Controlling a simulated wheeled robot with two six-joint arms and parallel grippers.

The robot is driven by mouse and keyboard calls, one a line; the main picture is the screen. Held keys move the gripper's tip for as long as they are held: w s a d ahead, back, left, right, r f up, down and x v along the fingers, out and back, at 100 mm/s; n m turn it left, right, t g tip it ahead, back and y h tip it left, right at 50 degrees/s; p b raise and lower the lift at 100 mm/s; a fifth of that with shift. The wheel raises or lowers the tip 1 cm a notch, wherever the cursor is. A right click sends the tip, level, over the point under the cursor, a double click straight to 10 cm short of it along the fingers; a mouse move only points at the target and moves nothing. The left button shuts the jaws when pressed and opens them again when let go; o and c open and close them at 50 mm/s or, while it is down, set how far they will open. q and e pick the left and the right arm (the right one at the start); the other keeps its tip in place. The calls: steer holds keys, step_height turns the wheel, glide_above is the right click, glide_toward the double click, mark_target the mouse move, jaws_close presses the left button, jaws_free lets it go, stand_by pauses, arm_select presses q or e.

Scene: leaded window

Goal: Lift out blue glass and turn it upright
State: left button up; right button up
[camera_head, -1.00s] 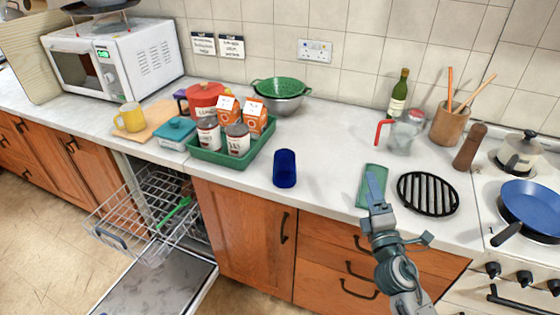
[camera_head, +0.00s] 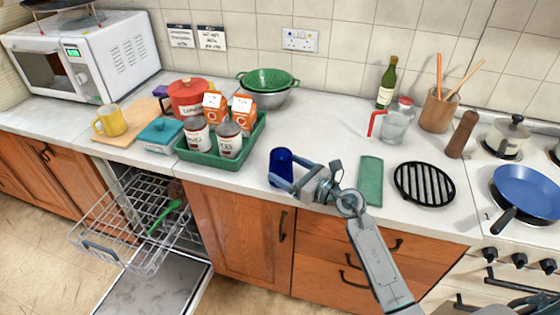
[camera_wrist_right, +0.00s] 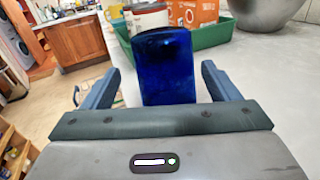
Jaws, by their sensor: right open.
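The dark blue glass (camera_head: 281,160) stands on its end on the white counter near the front edge. I cannot tell which end is up. It is outside the dishwasher rack (camera_head: 130,215). My right gripper (camera_head: 288,176) is open at the glass, its fingers pointing left towards it. In the right wrist view the blue glass (camera_wrist_right: 165,68) stands between the two spread fingers, with a gap on each side. The fingers partly hide its lower part in the head view. My left gripper is not in view.
A green tray (camera_head: 218,158) with cans and cartons stands left of the glass. A green cloth (camera_head: 370,181) and a black grill trivet (camera_head: 425,184) lie to the right. A glass jug (camera_head: 396,125) stands behind. The counter behind the glass is clear.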

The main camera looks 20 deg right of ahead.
mark_target(277, 160)
steer(key=shift+w+a+r, duration=0.1)
steer(key=shift+w+r, duration=0.05)
steer(key=shift+w, duration=0.2)
steer(key=p+x, duration=0.2)
steer(key=x, duration=0.2)
steer(key=shift+w, duration=0.4)
steer(key=shift+c, duration=1.3)
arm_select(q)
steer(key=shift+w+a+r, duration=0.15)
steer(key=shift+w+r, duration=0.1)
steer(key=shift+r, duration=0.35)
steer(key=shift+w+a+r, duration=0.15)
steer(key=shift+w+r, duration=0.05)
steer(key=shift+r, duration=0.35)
arm_select(e)
steer(key=c, duration=1)
steer(key=shift+c, duration=0.2)
